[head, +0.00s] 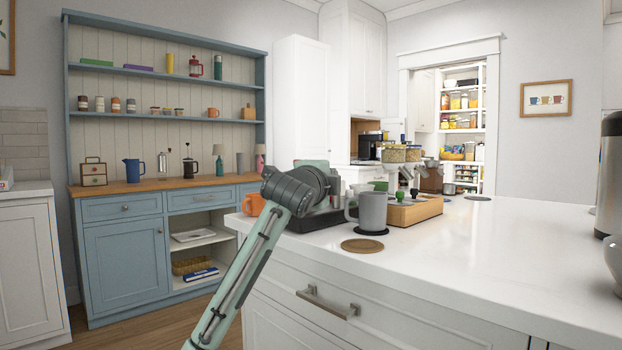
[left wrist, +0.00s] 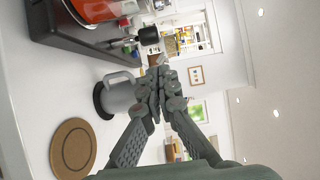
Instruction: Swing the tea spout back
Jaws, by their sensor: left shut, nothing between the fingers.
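The left wrist view is turned on its side. My left gripper (left wrist: 163,88) is shut and empty there, in front of the grey mug and apart from the black-ended part. A short metal part with a black end (left wrist: 148,36) sticks out above a dark tray (left wrist: 70,40); I cannot tell for sure whether it is the tea spout. A red-orange body (left wrist: 95,8) is cut off at the top edge. In the head view my wrist hides my left fingers and most of what stands on the dark tray (head: 310,221). My right gripper is not in view.
A grey mug (head: 373,212) stands at the tray's right; a cork coaster (head: 362,245) lies before it. A wooden stand (head: 415,212) with jar dispensers (head: 400,170) is further right. The counter's right side (head: 500,240) is mostly clear.

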